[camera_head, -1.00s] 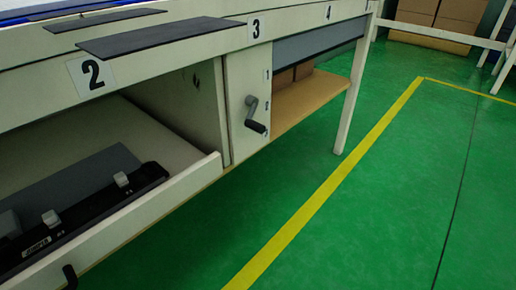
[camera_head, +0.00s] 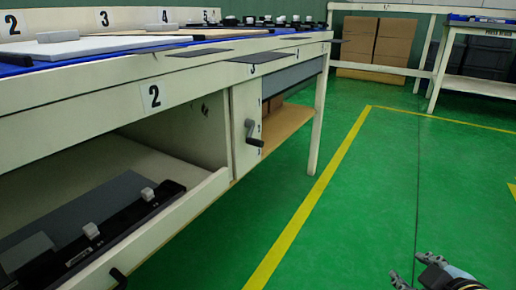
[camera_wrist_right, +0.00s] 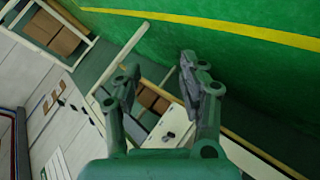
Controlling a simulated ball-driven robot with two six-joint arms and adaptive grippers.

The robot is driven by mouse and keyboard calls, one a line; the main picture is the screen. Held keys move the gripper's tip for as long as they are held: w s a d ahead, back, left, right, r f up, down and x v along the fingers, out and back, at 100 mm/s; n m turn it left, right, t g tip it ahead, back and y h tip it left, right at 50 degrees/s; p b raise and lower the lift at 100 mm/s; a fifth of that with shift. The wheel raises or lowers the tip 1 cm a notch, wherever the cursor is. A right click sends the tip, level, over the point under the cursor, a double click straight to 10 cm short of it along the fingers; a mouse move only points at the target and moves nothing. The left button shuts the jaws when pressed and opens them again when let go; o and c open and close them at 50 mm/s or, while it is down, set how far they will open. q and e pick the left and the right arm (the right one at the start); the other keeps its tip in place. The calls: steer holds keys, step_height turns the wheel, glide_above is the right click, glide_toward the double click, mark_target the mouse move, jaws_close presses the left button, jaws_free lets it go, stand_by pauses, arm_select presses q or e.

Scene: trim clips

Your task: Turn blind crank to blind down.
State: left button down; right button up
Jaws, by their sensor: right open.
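The blind crank (camera_head: 252,132) is a small dark handle on the white front panel (camera_head: 243,150) of the bench, below the number 3 label. The grey blind (camera_head: 296,73) covers the upper part of the opening to the right of the panel; the lower part is open. My right gripper (camera_head: 408,268) is at the bottom right over the green floor, well apart from the crank. In the right wrist view the gripper (camera_wrist_right: 158,80) has its fingers spread with nothing between them. A small dark shape on a white panel beyond them may be the crank. My left gripper is not in view.
An open drawer (camera_head: 204,190) with a black bar inside sticks out left of the crank. A wooden shelf (camera_head: 287,127) lies under the blind, with boxes behind. Flat dark plates (camera_head: 255,58) overhang the bench edge. The green floor (camera_head: 370,200) in front is clear.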

steer(key=w+r+n+t, duration=0.35)
steer(key=w+n, duration=0.25)
steer(key=w, duration=0.5)
steer(key=n+g+y+b, duration=0.25)
steer(key=n+y, duration=1.45)
steer(key=n, duration=1.6)
glide_toward(258, 144)
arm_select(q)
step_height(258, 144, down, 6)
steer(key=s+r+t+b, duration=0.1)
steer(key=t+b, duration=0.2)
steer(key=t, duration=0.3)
arm_select(e)
steer(key=shift+g, duration=0.4)
steer(key=x, duration=0.6)
steer(key=w+x, duration=0.1)
steer(key=x, duration=0.3)
steer(key=shift+d+f, duration=0.1)
steer(key=shift+d, duration=0.3)
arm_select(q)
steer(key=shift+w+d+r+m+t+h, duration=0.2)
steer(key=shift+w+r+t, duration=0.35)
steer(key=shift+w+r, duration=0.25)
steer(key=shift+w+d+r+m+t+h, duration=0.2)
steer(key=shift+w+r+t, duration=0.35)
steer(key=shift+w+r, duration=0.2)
arm_select(e)
steer(key=shift+w+a, duration=0.15)
steer(key=shift+a, duration=0.05)
jaws_close()
